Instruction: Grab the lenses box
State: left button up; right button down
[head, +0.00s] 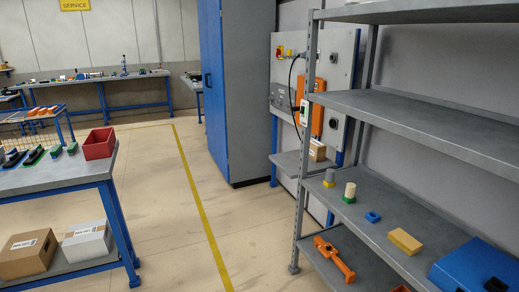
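No box in the head view has a label I can read as lenses. A brown cardboard box (28,254) with a white label sits on the lower shelf of the left workbench. A grey-white box (88,242), also labelled, stands just right of it. Another small brown box (317,151) sits on the small shelf under the wall panel, partly hidden by the rack post. The label texts are too small to read. Neither of my grippers is in view.
The left workbench (60,182) holds a red bin (99,144) and several small tools. A grey metal rack (440,122) on the right holds small parts, a yellow block (405,241) and a blue case (475,268). The floor (168,215) between them is clear. A blue cabinet (236,92) stands beyond.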

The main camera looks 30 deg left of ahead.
aim_at(317, 150)
jog(key=i+l+u, duration=0.25)
jog(key=i+u, duration=0.15)
jog(key=i+l+u, duration=0.4)
jog(key=i, duration=0.15)
